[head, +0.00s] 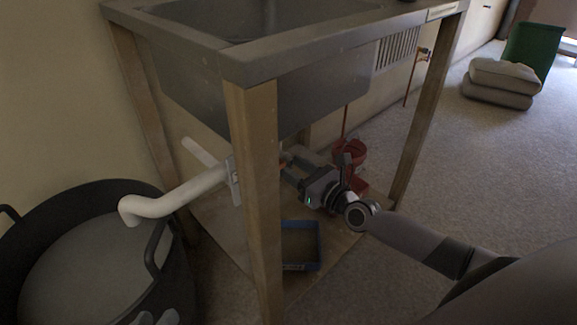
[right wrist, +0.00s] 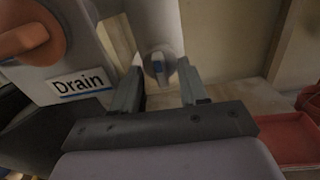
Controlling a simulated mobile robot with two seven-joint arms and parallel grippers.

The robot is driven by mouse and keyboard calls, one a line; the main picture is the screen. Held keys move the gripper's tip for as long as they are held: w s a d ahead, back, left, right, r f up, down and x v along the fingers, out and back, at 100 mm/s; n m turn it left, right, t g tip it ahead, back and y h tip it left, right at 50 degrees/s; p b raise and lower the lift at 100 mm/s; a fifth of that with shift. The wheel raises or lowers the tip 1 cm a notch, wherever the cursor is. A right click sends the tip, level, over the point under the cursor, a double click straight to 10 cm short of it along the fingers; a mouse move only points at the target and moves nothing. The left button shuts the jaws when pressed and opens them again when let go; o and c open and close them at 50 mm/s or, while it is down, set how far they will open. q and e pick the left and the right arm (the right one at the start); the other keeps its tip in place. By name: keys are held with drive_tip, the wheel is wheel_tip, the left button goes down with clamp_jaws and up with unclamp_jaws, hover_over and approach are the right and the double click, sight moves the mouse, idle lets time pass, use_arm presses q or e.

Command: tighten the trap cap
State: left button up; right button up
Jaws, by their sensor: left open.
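I see gaps, but cannot tell how far the cap lies beyond the tips. In the head view my right gripper (head: 289,167) is under the sink, partly behind the front leg; the cap is hidden there. My left gripper (head: 156,318) shows only its two separated fingertips at the bottom edge, over the black tub.
A white panel labelled "Drain" (right wrist: 82,84) with an orange handle (right wrist: 30,42) stands close left of the right gripper. The wooden leg (head: 255,200), white pipe (head: 180,197), black tub (head: 165,250), blue tray (head: 318,245) and red item (head: 350,150) surround the area.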

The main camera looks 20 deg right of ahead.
drive_tip(key=v, duration=1.2)
drive_tip(key=shift+p, duration=0.4)
idle(0.3)
